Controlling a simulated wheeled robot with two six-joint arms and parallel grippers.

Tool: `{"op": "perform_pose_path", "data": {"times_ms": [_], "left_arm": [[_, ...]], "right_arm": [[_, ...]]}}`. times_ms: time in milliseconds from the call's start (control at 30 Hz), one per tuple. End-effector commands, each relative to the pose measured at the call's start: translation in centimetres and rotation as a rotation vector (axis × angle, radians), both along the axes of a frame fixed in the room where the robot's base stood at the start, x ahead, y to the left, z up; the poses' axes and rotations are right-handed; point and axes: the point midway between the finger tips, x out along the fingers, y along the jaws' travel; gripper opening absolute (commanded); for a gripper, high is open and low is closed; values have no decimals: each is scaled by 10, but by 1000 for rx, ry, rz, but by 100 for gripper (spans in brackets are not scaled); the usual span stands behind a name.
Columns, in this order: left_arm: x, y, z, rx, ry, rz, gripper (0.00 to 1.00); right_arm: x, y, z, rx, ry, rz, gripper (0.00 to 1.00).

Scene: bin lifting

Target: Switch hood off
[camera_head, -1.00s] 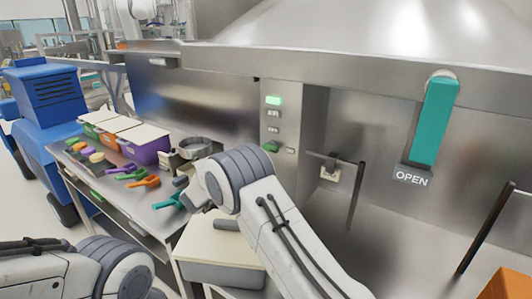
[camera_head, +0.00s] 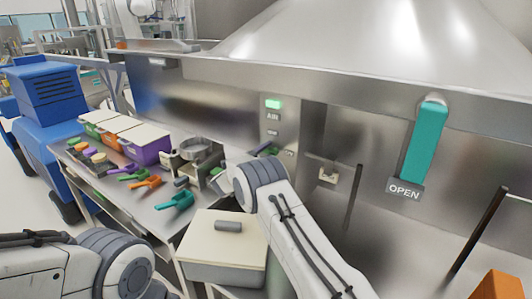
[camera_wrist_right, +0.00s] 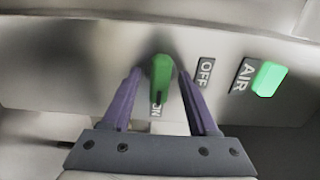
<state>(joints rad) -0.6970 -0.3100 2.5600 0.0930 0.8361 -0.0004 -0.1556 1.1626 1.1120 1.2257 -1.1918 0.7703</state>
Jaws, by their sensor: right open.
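The hood's control panel (camera_head: 290,122) is on the steel front in the head view. In the right wrist view its green switch (camera_wrist_right: 161,82) lies toward the ON label (camera_wrist_right: 155,110), with the OFF label (camera_wrist_right: 205,72) to the right. My right gripper (camera_wrist_right: 159,68) is open, with one purple finger on each side of the switch. I cannot tell whether either finger touches it. In the head view my right arm's wrist largely hides the switch. A green light (camera_wrist_right: 269,79) beside the AIR label is lit; it also shows in the head view (camera_head: 273,104). My left gripper is out of view.
A lidded bin (camera_head: 222,272) stands under my right arm. The steel bench at left holds scoops (camera_head: 176,201), coloured bins (camera_head: 148,148) and a round pan (camera_head: 196,146). A teal handle (camera_head: 426,143) marked OPEN and dark bars (camera_head: 478,232) are at right.

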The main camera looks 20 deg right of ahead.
Motion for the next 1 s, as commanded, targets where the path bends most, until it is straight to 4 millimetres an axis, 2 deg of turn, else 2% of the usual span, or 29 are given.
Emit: {"op": "perform_pose_path", "data": {"times_ms": [67, 233, 667, 1000], "left_arm": [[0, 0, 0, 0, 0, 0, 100], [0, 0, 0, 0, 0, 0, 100], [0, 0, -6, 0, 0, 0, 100], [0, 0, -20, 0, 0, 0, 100]], "right_arm": [[0, 0, 0, 0, 0, 0, 60], [0, 0, 0, 0, 0, 0, 0], [0, 1, -1, -35, 46, 1, 0], [0, 1, -3, -188, 243, 1, 0]]}}
